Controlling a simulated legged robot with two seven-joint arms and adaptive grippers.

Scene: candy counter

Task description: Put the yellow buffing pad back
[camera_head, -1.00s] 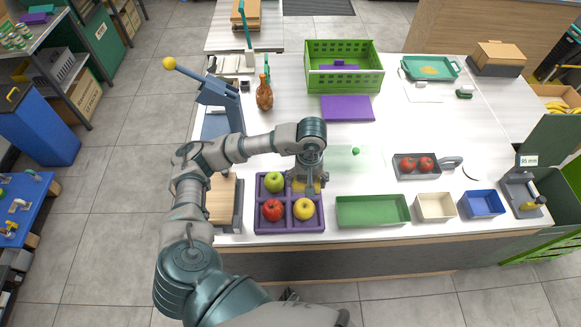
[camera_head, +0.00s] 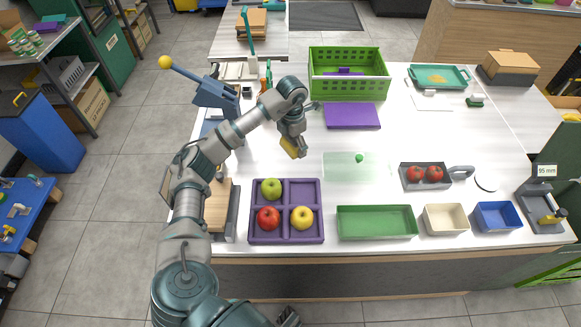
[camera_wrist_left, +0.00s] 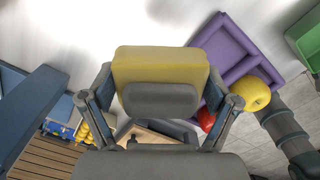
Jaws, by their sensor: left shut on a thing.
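The yellow buffing pad (camera_head: 288,147) is held by my left gripper (camera_head: 298,143) above the white counter, left of the translucent green sheet. In the left wrist view the pad (camera_wrist_left: 160,66) is a thick yellow block with a grey piece in front, between the fingers of my left gripper (camera_wrist_left: 160,105). The purple four-compartment tray (camera_head: 287,211) stands at the counter's front. It holds a green apple (camera_head: 270,189) back left, a red apple (camera_head: 268,218) front left and a yellow apple (camera_head: 301,218) front right. Its back right compartment is empty.
A purple mat (camera_head: 352,116) lies in front of the green crate (camera_head: 349,88). A green tray (camera_head: 376,222), a beige bin (camera_head: 445,219) and a blue bin (camera_head: 497,217) line the front. A blue device with a yellow ball (camera_head: 165,62) stands at left. The counter's centre is mostly clear.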

